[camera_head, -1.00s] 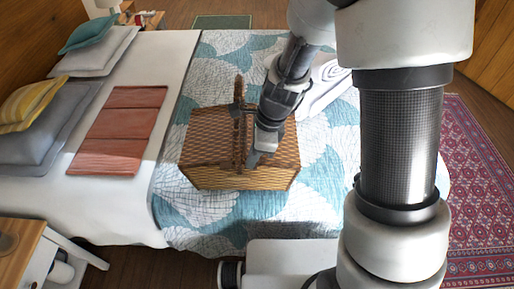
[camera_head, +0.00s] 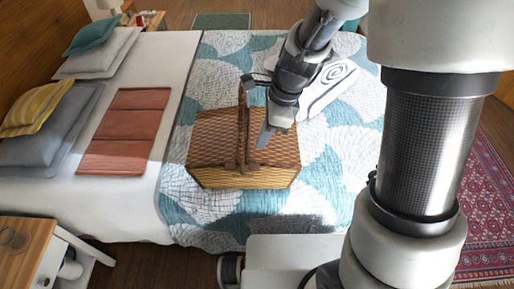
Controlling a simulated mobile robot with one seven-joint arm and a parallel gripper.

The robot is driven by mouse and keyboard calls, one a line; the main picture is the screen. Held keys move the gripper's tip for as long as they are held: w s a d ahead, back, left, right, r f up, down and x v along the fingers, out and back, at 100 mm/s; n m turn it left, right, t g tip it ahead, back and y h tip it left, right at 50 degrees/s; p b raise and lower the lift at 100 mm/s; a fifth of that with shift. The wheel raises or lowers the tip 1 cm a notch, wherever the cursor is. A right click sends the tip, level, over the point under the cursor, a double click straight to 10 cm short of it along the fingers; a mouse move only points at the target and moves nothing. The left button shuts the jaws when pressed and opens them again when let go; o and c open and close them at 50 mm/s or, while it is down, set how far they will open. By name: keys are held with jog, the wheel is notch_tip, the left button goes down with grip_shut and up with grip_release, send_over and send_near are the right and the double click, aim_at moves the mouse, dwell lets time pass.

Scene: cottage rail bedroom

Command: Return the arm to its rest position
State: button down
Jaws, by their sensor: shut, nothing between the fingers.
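My gripper (camera_head: 264,136) is in the middle of the head view, with its fingers together and nothing between them. It points down and appears in front of the wicker basket (camera_head: 215,175), over its right part. The basket stands on the bed, with its upright handle just left of my gripper. I cannot tell how far the fingers are above the basket. My arm runs from the gripper up past the top of the view and down the right side, hiding part of the bed's right edge.
The bed's patterned quilt (camera_head: 195,216) lies under the basket. A white rolled towel (camera_head: 335,78) is behind my gripper. Pillows (camera_head: 45,130) and a red folded cloth (camera_head: 125,130) lie at left. A wooden bedside table (camera_head: 22,240) stands front left, a patterned rug (camera_head: 485,200) at right.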

jog(key=shift+a+v, duration=0.2)
jog(key=shift+v, duration=1.8)
